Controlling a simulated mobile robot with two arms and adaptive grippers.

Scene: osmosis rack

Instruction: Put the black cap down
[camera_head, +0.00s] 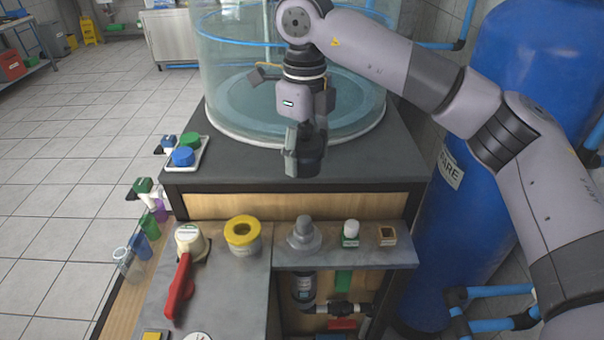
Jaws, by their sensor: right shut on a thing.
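My right gripper (302,145) hangs down from the arm on the right, over the dark tabletop in front of the clear tank. It is shut on the black cap (310,161), a dark round piece at its fingertips. The cap appears to be above the tabletop, but the exact gap cannot be told. The far finger is largely hidden behind the cap and the gripper body. My left gripper is not in view.
A clear tank (222,70) stands behind the gripper. Blue tank (535,70) right.

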